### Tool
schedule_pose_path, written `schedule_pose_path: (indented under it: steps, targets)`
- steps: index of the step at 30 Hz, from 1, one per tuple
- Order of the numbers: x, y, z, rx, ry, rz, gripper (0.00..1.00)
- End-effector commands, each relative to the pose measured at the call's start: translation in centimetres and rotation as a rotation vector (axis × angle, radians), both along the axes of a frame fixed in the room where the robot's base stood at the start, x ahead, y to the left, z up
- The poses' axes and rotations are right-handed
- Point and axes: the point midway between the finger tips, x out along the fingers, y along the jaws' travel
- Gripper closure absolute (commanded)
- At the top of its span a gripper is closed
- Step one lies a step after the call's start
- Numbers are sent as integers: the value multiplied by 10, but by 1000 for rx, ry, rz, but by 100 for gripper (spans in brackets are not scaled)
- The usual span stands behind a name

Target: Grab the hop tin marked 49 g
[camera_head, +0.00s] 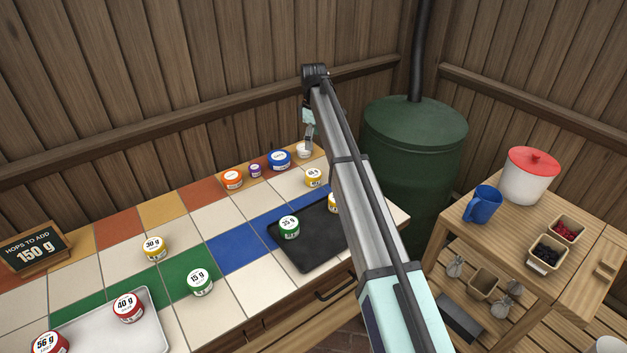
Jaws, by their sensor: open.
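A yellow tin (313,177) stands on the tiled counter just left of my arm. Its label seems to start with a 4, but is too small to read surely. Another yellow tin (333,203) is mostly hidden behind my arm, its mark unreadable. Other marked tins are a green 35 g tin (289,227), a yellow 30 g tin (154,248), a green 15 g tin (199,281), a red 40 g tin (127,306) and a red 56 g tin (50,343). My gripper (308,144) is open at the back of the counter, beyond the nearer yellow tin.
A white round item (303,151) is close to my gripper. Blue (279,160), purple (255,170) and orange (233,179) tins line the back. A black tray (300,258) and a light tray (85,338) lie in front. A green barrel (412,150) stands behind my arm.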

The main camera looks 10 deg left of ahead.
Motion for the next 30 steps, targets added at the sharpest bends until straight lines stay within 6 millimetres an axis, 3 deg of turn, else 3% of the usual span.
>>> schedule_pose_path:
  steps: [15, 30]
  targets:
    - [-1, 0, -94, 1, 1, -1, 6]
    - [2, 0, -130, 2, 0, -1, 6]
